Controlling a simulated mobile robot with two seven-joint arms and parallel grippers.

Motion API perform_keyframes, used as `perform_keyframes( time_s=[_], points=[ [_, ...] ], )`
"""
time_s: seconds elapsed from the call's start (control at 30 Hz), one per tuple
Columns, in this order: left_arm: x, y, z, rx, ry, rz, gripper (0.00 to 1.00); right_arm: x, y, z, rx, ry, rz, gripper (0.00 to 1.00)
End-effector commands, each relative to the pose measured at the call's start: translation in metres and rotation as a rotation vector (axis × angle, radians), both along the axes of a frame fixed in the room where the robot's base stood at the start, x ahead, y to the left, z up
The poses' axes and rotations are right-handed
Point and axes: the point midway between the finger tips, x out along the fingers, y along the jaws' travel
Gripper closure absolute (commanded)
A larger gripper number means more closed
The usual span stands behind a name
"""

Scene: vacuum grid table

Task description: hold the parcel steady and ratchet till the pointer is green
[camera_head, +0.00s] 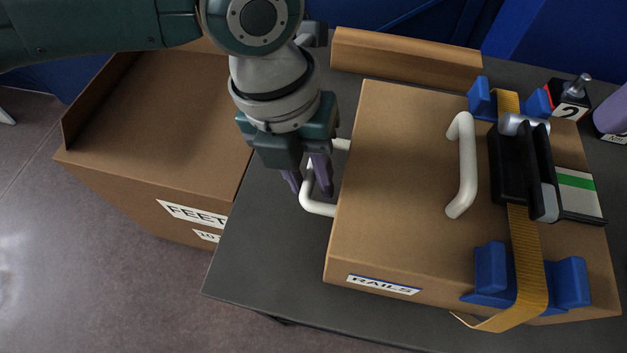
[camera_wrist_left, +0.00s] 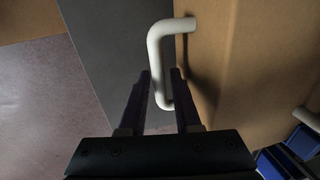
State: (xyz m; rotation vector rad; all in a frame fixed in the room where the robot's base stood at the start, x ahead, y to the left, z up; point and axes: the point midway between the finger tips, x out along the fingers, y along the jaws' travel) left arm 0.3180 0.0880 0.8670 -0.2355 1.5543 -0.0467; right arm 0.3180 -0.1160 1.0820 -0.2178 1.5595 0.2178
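The parcel is a brown cardboard box (camera_head: 400,160) labelled RAILS on the dark table. A white handle (camera_head: 318,209) stands out from its left side and a second white handle (camera_head: 466,165) is on its top. My left gripper (camera_head: 307,188) is at the side handle. In the left wrist view its fingers (camera_wrist_left: 160,98) are apart, with the side handle (camera_wrist_left: 157,60) between them; I cannot tell if they touch it. A yellow strap (camera_head: 526,260) with a black ratchet (camera_head: 522,170) crosses the parcel. A white and green gauge strip (camera_head: 577,190) lies beside the ratchet; its pointer is unclear. My right gripper is out of view.
Blue corner guards (camera_head: 491,275) sit under the strap. An open carton (camera_head: 150,150) labelled FEET stands left of the table. A long cardboard piece (camera_head: 405,60) lies behind the parcel. A black block marked 2 (camera_head: 568,100) and a purple object (camera_head: 612,112) stand back right.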

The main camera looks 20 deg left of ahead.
Motion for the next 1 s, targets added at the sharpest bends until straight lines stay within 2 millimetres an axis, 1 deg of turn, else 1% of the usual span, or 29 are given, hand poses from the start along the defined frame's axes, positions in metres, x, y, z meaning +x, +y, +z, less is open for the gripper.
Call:
perform_keyframes(
  time_s=[0.03, 0.2, 0.33, 0.6, 0.67, 0.9, 1.0],
  points=[
    [-0.001, -0.002, -0.008, 0.001, 0.003, 0.000, 0.68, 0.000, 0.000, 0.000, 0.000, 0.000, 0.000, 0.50],
    [0.000, -0.005, -0.024, 0.000, 0.002, 0.002, 0.68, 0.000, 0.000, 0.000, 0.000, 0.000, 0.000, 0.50],
    [0.000, -0.006, -0.030, 0.000, 0.000, -0.001, 0.68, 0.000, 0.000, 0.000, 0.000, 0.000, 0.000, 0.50],
    [0.000, -0.006, -0.031, 0.000, -0.001, -0.001, 0.68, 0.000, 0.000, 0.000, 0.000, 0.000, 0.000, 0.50],
    [0.000, -0.006, -0.031, 0.000, -0.001, 0.000, 0.74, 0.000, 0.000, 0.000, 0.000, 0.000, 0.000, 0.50],
    [0.000, -0.005, -0.031, 0.000, -0.001, 0.000, 1.00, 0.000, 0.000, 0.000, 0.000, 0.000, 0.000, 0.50],
    [0.001, -0.005, -0.031, 0.000, -0.001, 0.000, 1.00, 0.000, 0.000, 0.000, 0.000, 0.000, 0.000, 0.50]
  ],
)
